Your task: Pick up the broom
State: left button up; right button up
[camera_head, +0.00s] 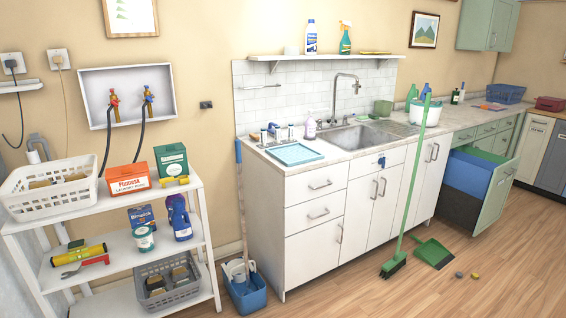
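A green broom (413,180) stands tilted in front of the white sink cabinet, its long thin handle leaning toward the counter edge. Its dark-bristled head (394,264) rests on the wooden floor. The top of the handle reaches above the countertop, near some green and blue bottles. Neither of my grippers shows in the head view.
A green dustpan (433,252) lies right of the broom head, with small balls (459,275) nearby. An open green drawer (487,206) juts out at right. A blue bucket (246,296) and white shelf rack (108,207) stand left. The front floor is clear.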

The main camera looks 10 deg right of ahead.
aim_at(391, 267)
jog(key=i+z, duration=0.2)
jog(key=i, duration=0.3)
jog(key=i+j+z, duration=0.2)
jog(key=i, duration=0.3)
jog(key=i+l+z, duration=0.15)
jog(key=i+z, duration=0.65)
jog(key=z, duration=0.15)
jog(key=i+l+u, duration=0.2)
jog(key=i, duration=0.25)
jog(key=i+l+u, duration=0.2)
jog(key=i, duration=0.25)
jog(key=l, duration=0.1)
